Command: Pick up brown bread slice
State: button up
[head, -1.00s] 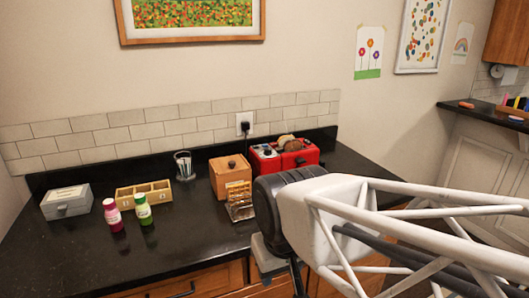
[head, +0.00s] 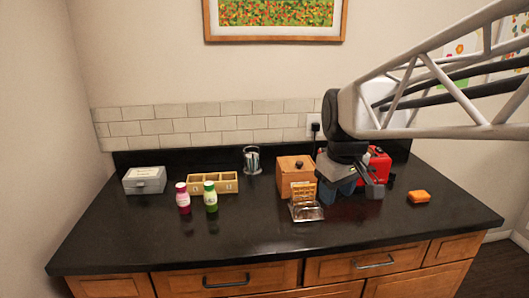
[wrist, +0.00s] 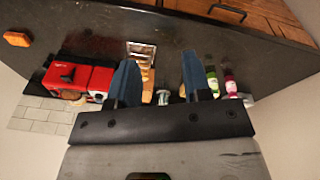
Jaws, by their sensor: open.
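The red toaster (head: 378,165) stands at the back right of the counter, partly hidden behind my gripper in the head view. It also shows at the left in the wrist view (wrist: 70,74). The brown bread slice is not clear now; my gripper covers that part of the toaster in the head view. Small tan pieces, perhaps bread (wrist: 72,95), show at the toaster's lower edge in the wrist view. My gripper (head: 358,188) is open and empty, pointing down in front of the toaster. Its two blue fingers (wrist: 160,60) are apart.
Further left are a green bottle (head: 210,197), a pink bottle (head: 183,199), a divided wooden tray (head: 228,186) and a grey box (head: 145,181). An orange block (head: 419,196) lies right. The front counter is clear.

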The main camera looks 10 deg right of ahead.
jog(key=w+d+r+n, duration=0.1)
jog(key=w+d+n, duration=0.15)
jog(key=w, duration=0.45)
jog(key=w+d+r+n, duration=0.1)
jog(key=w+d+r, duration=0.15)
jog(key=w, duration=0.35)
jog(key=w+d+f+n, duration=0.2)
jog(key=w+d+n, duration=0.1)
jog(key=w+d, duration=0.5)
jog(key=w+d+f+n+g, duration=0.1)
jog(key=w+d+f+n, duration=0.2)
jog(key=w+d, duration=0.5)
jog(key=w+d+f+n+g, duration=0.1)
jog(key=w+d+n, duration=0.3)
jog(key=w+d, duration=0.4)
jog(key=shift+w+d+f, duration=0.1)
jog(key=shift+w+f, duration=0.15)
jog(key=shift+w, duration=0.85)
jog(key=shift+w+d+f, duration=0.1)
jog(key=shift+w+f, duration=0.1)
jog(key=shift+w, duration=0.85)
jog(key=shift+w+d+f, duration=0.1)
jog(key=shift+w+f, duration=0.15)
jog(key=shift+w, duration=0.85)
jog(key=shift+w+d+f, duration=0.25)
jog(key=shift+w+d, duration=0.05)
jog(key=shift+d, duration=0.1)
jog(key=shift+f, duration=1.25)
